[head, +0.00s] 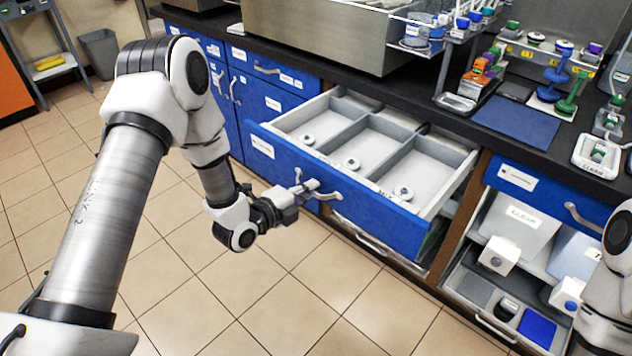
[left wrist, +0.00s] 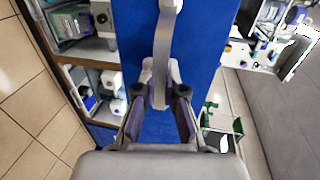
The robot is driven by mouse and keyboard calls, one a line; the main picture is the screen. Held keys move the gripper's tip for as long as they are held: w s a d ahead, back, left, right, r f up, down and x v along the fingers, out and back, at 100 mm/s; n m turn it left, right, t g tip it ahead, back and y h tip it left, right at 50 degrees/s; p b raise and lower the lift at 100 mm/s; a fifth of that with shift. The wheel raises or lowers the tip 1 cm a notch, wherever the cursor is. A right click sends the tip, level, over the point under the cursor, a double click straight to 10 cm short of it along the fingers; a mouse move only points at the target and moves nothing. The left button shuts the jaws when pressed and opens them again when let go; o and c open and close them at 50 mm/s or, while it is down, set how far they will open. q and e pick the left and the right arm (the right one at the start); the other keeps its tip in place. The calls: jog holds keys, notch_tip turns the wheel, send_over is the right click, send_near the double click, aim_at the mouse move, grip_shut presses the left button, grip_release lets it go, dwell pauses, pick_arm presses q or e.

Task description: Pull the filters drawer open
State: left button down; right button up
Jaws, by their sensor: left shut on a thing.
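The filters drawer (head: 380,222) has a blue front with white labels and stands well out from the counter in the head view. Its grey tray shows three compartments, each with a small pale round filter in it. My left gripper (head: 308,190) is shut on the metal bar handle (head: 328,195) of this drawer. In the left wrist view the fingers (left wrist: 161,95) close around the handle (left wrist: 164,45), in front of the blue drawer face (left wrist: 140,20). My right gripper is out of view; only part of the right arm shows at the right edge.
Shut blue drawers (head: 262,100) stand to the left. An open bay with clear and other bins (head: 522,222) lies to the right. The black countertop (head: 410,92) holds racks, a blue mat (head: 515,120) and small tools. The tiled floor (head: 190,265) before the drawer is clear.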

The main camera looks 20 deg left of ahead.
pick_arm(q)
jog(key=shift+s, duration=0.1)
jog(key=c, duration=1.5)
grip_release()
jog(key=shift+c, duration=0.2)
jog(key=v, duration=1.2)
